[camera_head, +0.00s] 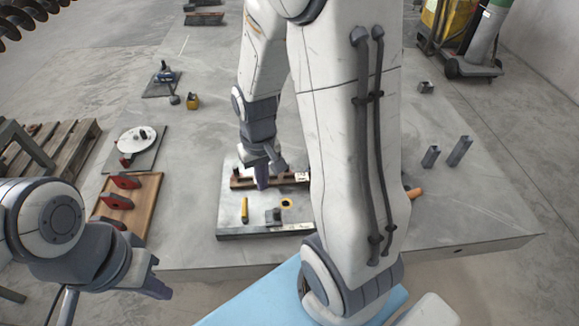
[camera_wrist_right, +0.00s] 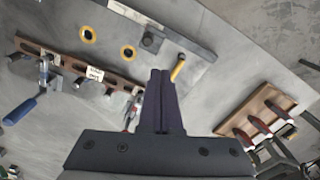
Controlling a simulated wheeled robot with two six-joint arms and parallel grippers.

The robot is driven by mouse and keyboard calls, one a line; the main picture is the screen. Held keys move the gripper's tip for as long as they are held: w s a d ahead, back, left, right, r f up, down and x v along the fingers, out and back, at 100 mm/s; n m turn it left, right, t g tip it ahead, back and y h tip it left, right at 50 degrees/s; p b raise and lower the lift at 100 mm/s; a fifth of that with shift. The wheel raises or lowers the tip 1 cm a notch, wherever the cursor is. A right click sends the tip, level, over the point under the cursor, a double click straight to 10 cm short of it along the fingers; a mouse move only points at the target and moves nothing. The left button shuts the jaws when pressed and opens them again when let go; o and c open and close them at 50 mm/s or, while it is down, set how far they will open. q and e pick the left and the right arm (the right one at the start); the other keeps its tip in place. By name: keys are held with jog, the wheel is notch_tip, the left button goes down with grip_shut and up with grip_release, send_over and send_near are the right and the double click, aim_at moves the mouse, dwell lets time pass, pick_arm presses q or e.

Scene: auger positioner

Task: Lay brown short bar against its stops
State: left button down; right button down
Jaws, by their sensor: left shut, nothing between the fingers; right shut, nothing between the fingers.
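The brown bar (camera_head: 242,183) lies along the back part of the grey fixture plate (camera_head: 232,229), partly hidden behind my right gripper. In the right wrist view, the brown bar (camera_wrist_right: 58,60) shows holes along its length and a white label; small metal pieces stand close along its side. I cannot tell whether it touches them. My right gripper (camera_head: 262,184) is shut and empty over the bar's area; its closed fingers (camera_wrist_right: 160,75) show in the wrist view. My left gripper (camera_head: 160,289) is shut and empty at the lower left, away from the plate.
A yellow marker (camera_head: 245,210) and a dark block (camera_head: 272,216) are on the plate's front part. A wooden board (camera_head: 145,194) with red clamps lies left. A blue-handled clamp (camera_wrist_right: 22,110) is near the bar. Two grey posts (camera_head: 458,151) stand right. My right arm hides the middle.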

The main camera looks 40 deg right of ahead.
aim_at(302, 181)
jog(key=s+d+f+m+p, duration=0.1)
jog(key=d+f+m, duration=0.35)
jog(key=d, duration=0.75)
jog(key=f, duration=1)
jog(key=shift+s+f+p, duration=0.25)
jog(key=shift+f+p, duration=0.05)
jog(key=shift+p, duration=0.05)
jog(key=shift+w+d+r+p, duration=0.15)
jog(key=shift+w+d+p, duration=0.2)
jog(key=shift+w, duration=0.3)
jog(key=shift+w+d+r+p, duration=0.15)
jog(key=shift+w+d+p, duration=0.1)
jog(key=shift+w+d, duration=0.25)
jog(key=shift+w+d+f, duration=0.1)
jog(key=shift+w+d, duration=0.15)
jog(key=shift+w, duration=0.4)
jog(key=shift+w, duration=0.1)
jog(key=shift+w+d, duration=0.5)
jog(key=shift+w, duration=0.2)
